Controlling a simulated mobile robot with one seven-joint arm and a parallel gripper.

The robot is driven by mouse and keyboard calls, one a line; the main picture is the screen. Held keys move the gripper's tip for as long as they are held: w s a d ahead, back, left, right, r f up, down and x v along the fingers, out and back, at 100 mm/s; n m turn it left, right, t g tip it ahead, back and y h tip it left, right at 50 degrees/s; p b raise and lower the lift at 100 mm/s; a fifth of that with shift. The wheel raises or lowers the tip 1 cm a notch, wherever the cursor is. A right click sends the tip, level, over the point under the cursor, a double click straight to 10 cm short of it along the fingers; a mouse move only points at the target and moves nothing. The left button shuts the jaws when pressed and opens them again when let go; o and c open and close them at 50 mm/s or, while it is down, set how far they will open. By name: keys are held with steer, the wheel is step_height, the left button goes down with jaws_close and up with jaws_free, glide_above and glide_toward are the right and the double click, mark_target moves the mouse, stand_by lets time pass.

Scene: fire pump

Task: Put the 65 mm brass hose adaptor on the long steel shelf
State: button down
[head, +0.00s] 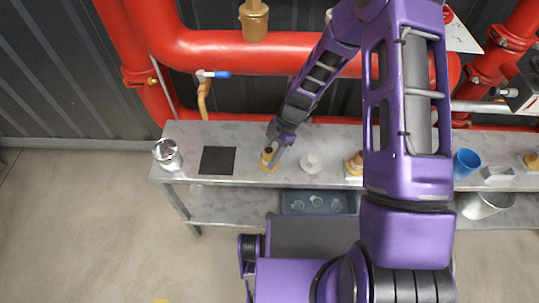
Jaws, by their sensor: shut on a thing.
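A small brass fitting with a dark open top (268,159), which looks like the hose adaptor, is between the fingers of my gripper (275,148). My gripper reaches down from the upper right and is shut on it. The fitting is upright at the top of the long steel shelf (240,135), right of a black square mat. I cannot tell whether its base touches the steel. Another brass fitting (353,164) stands further right, partly hidden by my arm. My arm also hides part of the shelf top.
A shiny metal fitting (168,154) stands at the left end, beside the black mat (217,160). A pale round piece (310,164), a blue cup (467,163) and a clear box (498,173) stand to the right. A dark tray (318,202) is below. Red pipes (240,52) run behind.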

steer(key=shift+c, duration=1.9)
jaws_free()
steer(key=shift+r+p, duration=0.25)
steer(key=shift+p, duration=0.1)
steer(key=p+v, duration=0.1)
steer(key=v, duration=1)
steer(key=shift+r, duration=0.35)
steer(key=shift+d+f, duration=0.1)
steer(key=shift+d, duration=0.1)
